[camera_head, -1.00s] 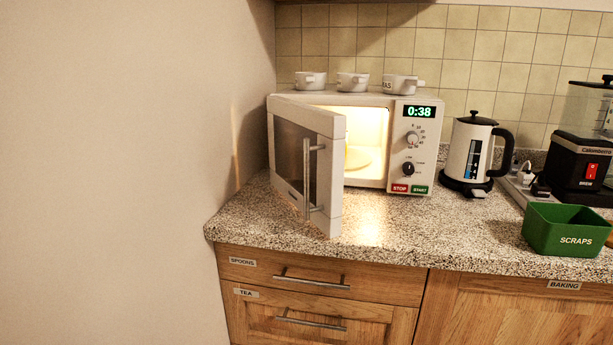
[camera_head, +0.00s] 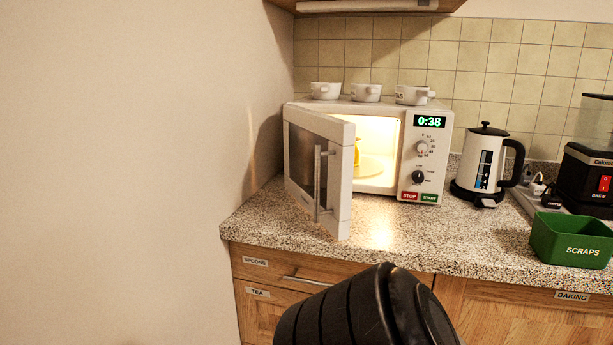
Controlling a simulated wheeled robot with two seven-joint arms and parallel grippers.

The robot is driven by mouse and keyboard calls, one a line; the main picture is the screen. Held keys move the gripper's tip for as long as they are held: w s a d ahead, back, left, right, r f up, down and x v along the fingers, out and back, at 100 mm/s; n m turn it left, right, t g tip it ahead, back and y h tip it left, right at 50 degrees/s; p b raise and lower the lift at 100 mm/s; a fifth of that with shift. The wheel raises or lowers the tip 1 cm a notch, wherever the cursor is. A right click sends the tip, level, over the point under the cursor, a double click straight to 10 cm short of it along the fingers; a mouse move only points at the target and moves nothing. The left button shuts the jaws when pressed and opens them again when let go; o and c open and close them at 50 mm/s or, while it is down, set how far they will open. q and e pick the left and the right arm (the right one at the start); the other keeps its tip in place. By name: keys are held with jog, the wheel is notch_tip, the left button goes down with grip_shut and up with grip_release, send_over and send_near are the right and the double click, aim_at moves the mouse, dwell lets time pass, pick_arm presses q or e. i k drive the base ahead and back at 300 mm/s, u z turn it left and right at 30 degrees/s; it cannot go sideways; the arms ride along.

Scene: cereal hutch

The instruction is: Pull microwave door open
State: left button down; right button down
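The white microwave (camera_head: 428,156) stands on the granite counter against the tiled wall. Its door (camera_head: 338,186) is swung partly open toward me, hinged at the left. A metal bar handle (camera_head: 317,184) runs upright on the door's outer face. The lit inside (camera_head: 378,150) shows through the gap, with a turntable plate and a small yellow-orange item on it, partly hidden by the door. A black rounded part of my arm shows at the bottom centre, in front of the drawers. Neither gripper's fingers are in view.
Several white cups (camera_head: 366,92) stand on top of the microwave. A white and black kettle (camera_head: 485,162), a green scraps bin (camera_head: 572,239) and a black coffee maker (camera_head: 590,175) are to the right. A bare wall is close on the left.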

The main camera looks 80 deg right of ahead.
aim_at(319, 148)
jog(key=k, duration=0.6)
jog(key=z, duration=0.9)
